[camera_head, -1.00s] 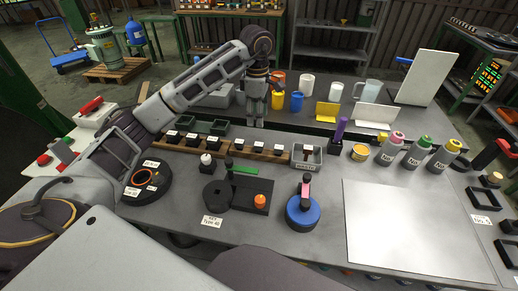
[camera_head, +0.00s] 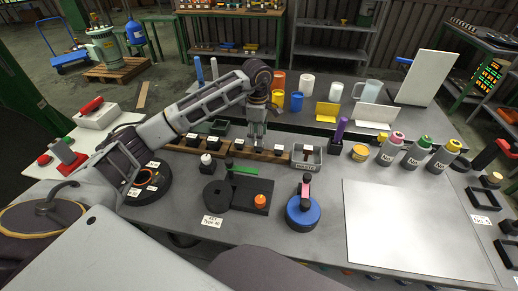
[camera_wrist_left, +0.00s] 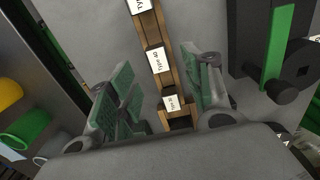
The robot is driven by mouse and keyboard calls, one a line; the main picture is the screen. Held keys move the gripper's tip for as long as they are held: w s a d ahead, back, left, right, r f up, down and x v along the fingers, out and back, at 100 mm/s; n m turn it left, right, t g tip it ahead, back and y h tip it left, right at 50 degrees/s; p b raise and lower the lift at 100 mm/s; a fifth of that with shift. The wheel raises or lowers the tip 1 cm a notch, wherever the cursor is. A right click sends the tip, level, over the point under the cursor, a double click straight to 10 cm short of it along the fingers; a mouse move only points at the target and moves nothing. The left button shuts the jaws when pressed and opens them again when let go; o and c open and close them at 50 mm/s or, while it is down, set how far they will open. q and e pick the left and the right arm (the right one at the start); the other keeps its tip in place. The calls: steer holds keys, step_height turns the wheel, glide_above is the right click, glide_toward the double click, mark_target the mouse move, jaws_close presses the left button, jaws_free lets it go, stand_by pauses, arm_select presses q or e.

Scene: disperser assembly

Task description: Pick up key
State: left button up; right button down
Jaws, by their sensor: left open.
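Small black pieces with white type labels (camera_head: 195,140) sit in a row on a wooden rack (camera_head: 228,151) on the grey workbench. In the left wrist view a labelled piece (camera_wrist_left: 158,60) and the rack (camera_wrist_left: 179,122) show below the jaws. My left gripper (camera_head: 258,143) points down over the right part of the rack. In the wrist view its green-padded fingers (camera_wrist_left: 163,92) are apart, on either side of the rack, with nothing between the pads that I can see held. My right gripper is not in view.
Near the rack are a black plate with a green bar (camera_head: 240,171), an orange knob (camera_head: 260,200), a blue round part (camera_head: 304,213) and a grey bin (camera_head: 307,156). Cups and bottles stand behind and to the right. A bare pale panel (camera_head: 415,230) lies at front right.

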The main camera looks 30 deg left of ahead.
mark_target(259, 151)
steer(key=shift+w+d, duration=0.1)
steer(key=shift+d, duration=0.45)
arm_select(q)
steer(key=shift+f, duration=0.15)
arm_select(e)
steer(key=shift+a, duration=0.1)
arm_select(q)
steer(key=shift+d+f, duration=0.1)
steer(key=shift+f, duration=0.45)
steer(key=shift+w+d+f, duration=0.1)
steer(key=shift+f, duration=1.85)
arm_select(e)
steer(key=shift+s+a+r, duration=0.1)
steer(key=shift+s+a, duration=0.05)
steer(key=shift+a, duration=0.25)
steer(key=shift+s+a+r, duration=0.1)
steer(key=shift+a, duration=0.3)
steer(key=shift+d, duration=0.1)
